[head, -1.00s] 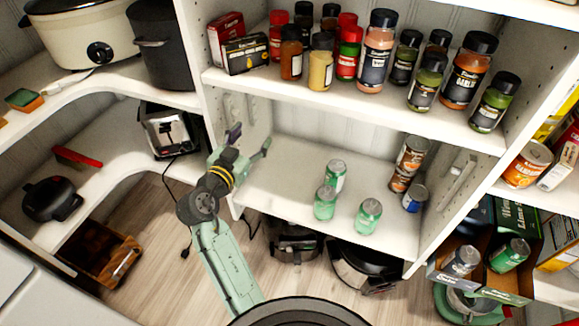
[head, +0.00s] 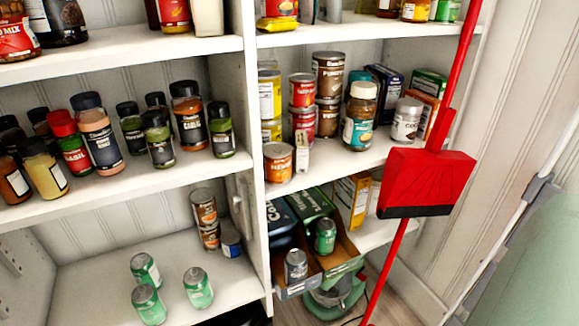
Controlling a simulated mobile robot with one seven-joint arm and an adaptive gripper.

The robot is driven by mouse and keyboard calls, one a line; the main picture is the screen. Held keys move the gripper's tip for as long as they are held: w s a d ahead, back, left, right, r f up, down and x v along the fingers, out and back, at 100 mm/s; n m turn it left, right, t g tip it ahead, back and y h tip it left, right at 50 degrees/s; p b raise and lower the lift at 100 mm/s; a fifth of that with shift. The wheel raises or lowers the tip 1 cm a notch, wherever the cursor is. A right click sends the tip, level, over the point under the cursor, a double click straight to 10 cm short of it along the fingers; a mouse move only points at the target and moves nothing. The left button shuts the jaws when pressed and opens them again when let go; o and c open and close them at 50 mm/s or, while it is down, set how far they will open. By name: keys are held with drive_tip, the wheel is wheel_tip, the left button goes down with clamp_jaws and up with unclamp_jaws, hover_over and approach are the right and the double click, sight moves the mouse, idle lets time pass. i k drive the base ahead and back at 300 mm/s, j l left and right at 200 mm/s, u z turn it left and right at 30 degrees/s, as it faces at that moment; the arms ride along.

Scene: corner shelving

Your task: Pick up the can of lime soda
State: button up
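A green can (head: 325,237) stands in the open front of a green carton (head: 308,203) whose print seems to read "Lime", on the low right shelf. Three more green cans stand loose on the low left shelf: one at the back (head: 145,270), one in front of it (head: 149,304) and one to the right (head: 198,287). Their labels are too small to read. My gripper is not in view.
A silver can (head: 296,264) stands in a dark blue carton (head: 281,225) beside the green one. A red dustpan with a long handle (head: 427,180) hangs or leans right of the cartons. A white upright divider (head: 250,130) separates the shelves. A green appliance (head: 335,297) sits below.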

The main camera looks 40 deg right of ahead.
sight(324, 229)
drive_tip(key=i+j+z, duration=0.2)
drive_tip(key=i+j, duration=0.15)
drive_tip(key=i+j+z, duration=0.2)
drive_tip(key=i+j, duration=0.15)
drive_tip(key=j, duration=0.15)
drive_tip(key=z, duration=1.65)
drive_tip(key=l+u, duration=0.1)
drive_tip(key=l, duration=0.5)
drive_tip(key=k+l+u, duration=0.1)
drive_tip(key=l, duration=0.5)
drive_tip(key=k+l+u, duration=0.1)
drive_tip(key=l, duration=0.45)
drive_tip(key=i+j, duration=0.2)
drive_tip(key=j, duration=0.15)
drive_tip(key=i+j, duration=0.45)
drive_tip(key=j, duration=0.25)
